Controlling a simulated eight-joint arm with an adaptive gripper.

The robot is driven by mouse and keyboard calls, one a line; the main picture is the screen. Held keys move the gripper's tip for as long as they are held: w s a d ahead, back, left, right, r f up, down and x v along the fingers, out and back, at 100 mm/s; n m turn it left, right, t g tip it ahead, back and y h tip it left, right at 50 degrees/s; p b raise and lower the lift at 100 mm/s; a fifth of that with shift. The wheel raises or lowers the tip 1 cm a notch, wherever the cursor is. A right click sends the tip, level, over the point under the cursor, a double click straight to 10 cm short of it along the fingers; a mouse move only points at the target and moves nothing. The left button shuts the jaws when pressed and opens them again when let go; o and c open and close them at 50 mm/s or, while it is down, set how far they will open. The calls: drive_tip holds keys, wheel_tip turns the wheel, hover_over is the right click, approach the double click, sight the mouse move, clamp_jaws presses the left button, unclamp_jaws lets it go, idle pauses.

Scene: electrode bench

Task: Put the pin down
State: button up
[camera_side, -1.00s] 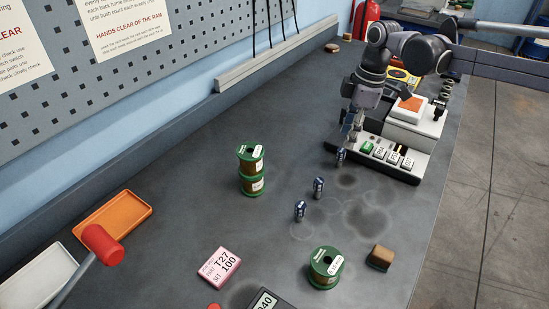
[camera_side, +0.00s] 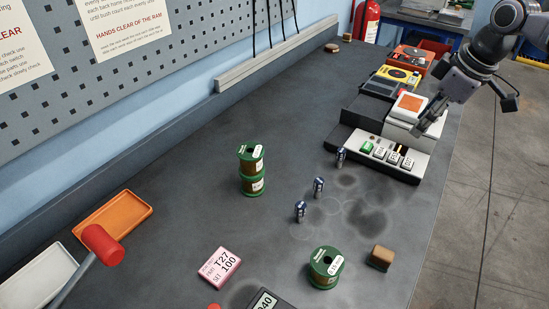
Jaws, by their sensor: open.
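Three small dark blue pins with pale bands stand upright on the dark bench in a slanting row. The far pin (camera_side: 341,156) is just left of the white push-button machine (camera_side: 425,158). The middle pin (camera_side: 318,187) and the near pin (camera_side: 300,211) stand closer to the camera. My gripper (camera_side: 420,130) is open and in the air at the upper right, over the machine's right side. It is well apart from all the pins, and its fingertips look small at this distance.
Stacked green spools (camera_side: 251,172) stand left of the pins. Another spool (camera_side: 325,267) and a brown block (camera_side: 380,257) are in front. A pink card (camera_side: 219,267), an orange tray (camera_side: 112,219) and a red-headed mallet (camera_side: 103,245) lie at lower left. The middle bench is largely clear.

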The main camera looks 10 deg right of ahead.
drive_tip(key=s+d+f+m+t, duration=0.1)
drive_tip(key=s+d+f+m, duration=0.1)
drive_tip(key=s, duration=0.3)
drive_tip(key=s+d+f+m+t, duration=0.1)
drive_tip(key=s+d+f+m, duration=0.2)
drive_tip(key=s+d, duration=0.1)
drive_tip(key=s+d+f+m+t+h, duration=0.1)
drive_tip(key=s+d+f+m, duration=0.1)
drive_tip(key=s, duration=0.4)
drive_tip(key=shift+s+d+f+m+t, duration=0.25)
drive_tip(key=shift+d+f+m+t, duration=0.2)
drive_tip(key=shift+m, duration=0.25)
